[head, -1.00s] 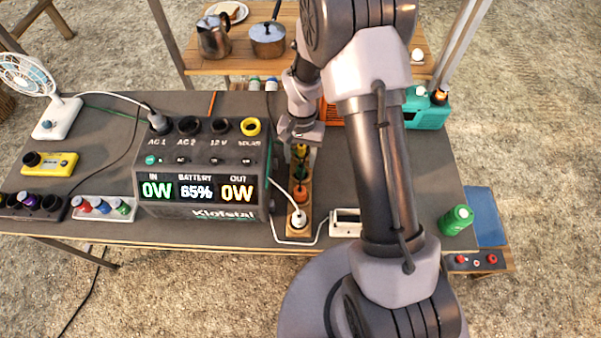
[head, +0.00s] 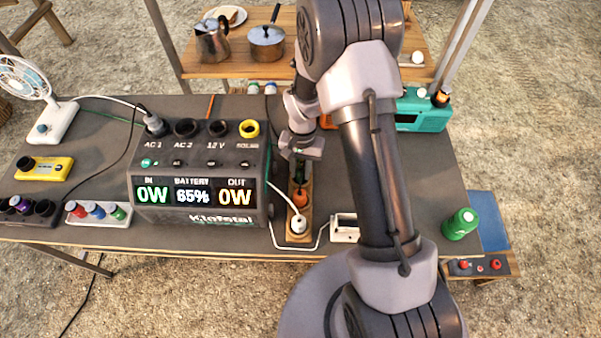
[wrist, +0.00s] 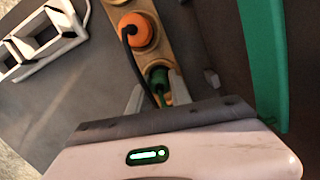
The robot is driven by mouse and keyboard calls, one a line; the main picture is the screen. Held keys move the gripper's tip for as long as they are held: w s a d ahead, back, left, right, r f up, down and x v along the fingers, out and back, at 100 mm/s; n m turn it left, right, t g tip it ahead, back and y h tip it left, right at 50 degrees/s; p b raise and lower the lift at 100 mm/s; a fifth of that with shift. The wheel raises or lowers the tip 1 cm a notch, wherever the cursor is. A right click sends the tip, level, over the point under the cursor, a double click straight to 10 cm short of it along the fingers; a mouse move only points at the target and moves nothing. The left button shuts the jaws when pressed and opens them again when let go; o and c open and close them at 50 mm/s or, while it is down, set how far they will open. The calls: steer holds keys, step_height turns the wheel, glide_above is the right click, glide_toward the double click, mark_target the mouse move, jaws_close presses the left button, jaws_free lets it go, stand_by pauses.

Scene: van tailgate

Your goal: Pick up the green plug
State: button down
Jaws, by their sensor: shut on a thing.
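The green plug (wrist: 159,75) sits at the wooden holder (wrist: 185,42), with a dark cord hanging across it in the wrist view. My gripper (wrist: 157,88) has one finger on each side of the plug and is shut on it. I cannot tell whether the plug is still seated in the holder.
The power station (head: 200,215) stands just left. A white frame (head: 344,228) lies right of the holder. A teal radio (head: 420,110) is at the back right.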

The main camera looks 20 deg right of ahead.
mark_target(301, 169)
step_height(301, 169, up, 4)
steer(key=shift+s+d+r+p, duration=0.1)
steer(key=shift+p, duration=0.95)
steer(key=s+d+r+p, duration=0.2)
steer(key=s+d+p, duration=0.1)
steer(key=s+d, duration=0.8)
step_height(301, 169, up, 17)
steer(key=p, duration=1.3)
steer(key=shift+s+a+f, duration=0.15)
steer(key=shift+s+a, duration=0.2)
steer(key=shift+s, duration=0.1)
steer(key=w+a, duration=1.1)
steer(key=a, duration=0.3)
steer(key=w+a, duration=1.1)
steer(key=a, duration=0.4)
steer(key=shift+w, duration=0.35)
